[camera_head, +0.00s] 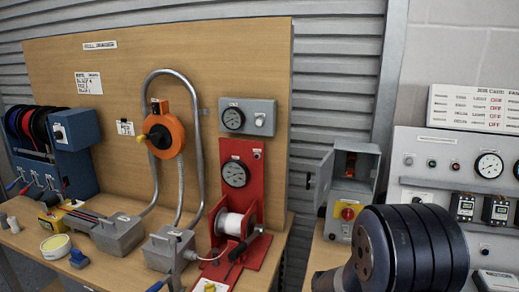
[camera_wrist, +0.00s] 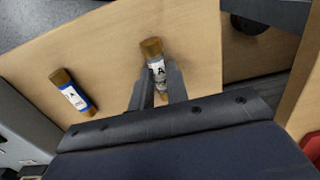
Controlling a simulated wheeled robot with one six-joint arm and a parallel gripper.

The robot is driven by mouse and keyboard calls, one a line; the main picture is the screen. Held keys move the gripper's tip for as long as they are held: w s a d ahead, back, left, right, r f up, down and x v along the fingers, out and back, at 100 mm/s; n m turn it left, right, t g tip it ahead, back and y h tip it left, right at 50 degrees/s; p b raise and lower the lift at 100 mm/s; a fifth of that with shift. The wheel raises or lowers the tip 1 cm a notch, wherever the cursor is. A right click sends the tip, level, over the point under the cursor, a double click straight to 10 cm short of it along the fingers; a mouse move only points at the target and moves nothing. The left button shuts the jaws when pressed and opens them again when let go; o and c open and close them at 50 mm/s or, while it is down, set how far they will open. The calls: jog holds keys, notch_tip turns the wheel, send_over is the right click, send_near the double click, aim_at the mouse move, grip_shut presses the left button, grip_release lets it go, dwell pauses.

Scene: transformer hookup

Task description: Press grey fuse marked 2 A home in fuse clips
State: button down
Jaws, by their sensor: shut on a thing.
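In the wrist view, a grey fuse (camera_wrist: 153,58) with brass end caps sits between the fingertips of my gripper (camera_wrist: 160,84), which is shut on it. Its label shows an "A"; the rest of the marking is too small or covered to read. The fuse's near end is partly hidden by the fingers. My gripper is out of view in the head view. I cannot make out the fuse clips in either view. An open grey box (camera_head: 338,228) with an orange-red part inside stands right of centre in the head view.
A blue fuse (camera_wrist: 73,96) with brass caps lies on the wooden surface (camera_wrist: 105,62), left of the grey one. In the head view, a red stand (camera_head: 251,180) with a wire spool is left of the box, and a panel with gauges (camera_head: 412,145) is at right.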

jog(key=shift+r+p, duration=2.25)
jog(key=shift+r, duration=0.85)
jog(key=shift+f, duration=0.1)
